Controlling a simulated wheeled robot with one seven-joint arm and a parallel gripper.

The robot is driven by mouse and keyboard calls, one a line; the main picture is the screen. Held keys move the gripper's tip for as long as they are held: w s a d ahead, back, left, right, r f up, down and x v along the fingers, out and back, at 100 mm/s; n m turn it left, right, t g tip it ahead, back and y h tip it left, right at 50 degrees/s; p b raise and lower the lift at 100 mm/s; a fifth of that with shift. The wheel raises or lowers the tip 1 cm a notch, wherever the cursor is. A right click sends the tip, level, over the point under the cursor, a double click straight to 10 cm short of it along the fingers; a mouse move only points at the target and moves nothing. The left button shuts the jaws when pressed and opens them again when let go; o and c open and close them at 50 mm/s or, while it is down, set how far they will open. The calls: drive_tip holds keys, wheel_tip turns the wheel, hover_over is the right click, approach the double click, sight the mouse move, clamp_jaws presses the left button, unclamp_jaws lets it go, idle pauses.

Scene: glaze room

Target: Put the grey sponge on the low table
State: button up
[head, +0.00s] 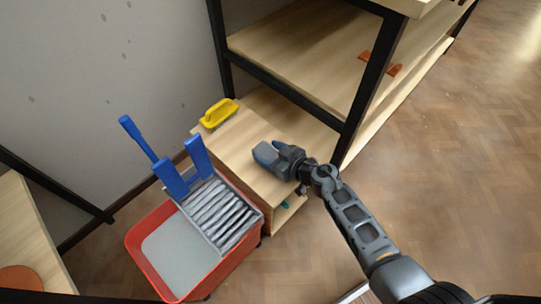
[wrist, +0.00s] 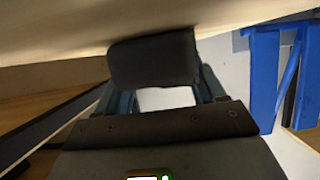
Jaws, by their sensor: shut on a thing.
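My gripper (head: 283,157) is shut on the grey sponge (head: 265,154), a small dark grey block. In the wrist view the sponge (wrist: 152,60) sits between the two fingertips (wrist: 155,88). The low table (head: 232,148) has a pale wooden top, and the sponge is over its right part in the head view. In the wrist view a pale wooden surface (wrist: 60,35) lies close beyond the sponge. I cannot tell whether the sponge touches the tabletop. The gripper hides part of the table's right edge.
A red mop bucket (head: 150,262) with blue handles (head: 168,177) stands against the near left side. A black-framed shelf (head: 300,65) rises behind. Open floor (head: 450,200) lies to the right.

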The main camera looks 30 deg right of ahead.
drive_tip(key=o, duration=1.1)
drive_tip(key=shift+s+r, duration=0.15)
drive_tip(key=shift+r, duration=0.1)
drive_tip(key=p+v, duration=0.5)
drive_tip(key=v, duration=0.5)
drive_tip(key=shift+s+r+p, duration=0.1)
drive_tip(key=shift+r+p, duration=0.05)
drive_tip(key=shift+p, duration=0.2)
drive_tip(key=shift+s+d+r, duration=0.1)
drive_tip(key=shift+s+d, duration=0.15)
drive_tip(key=shift+s, duration=0.35)
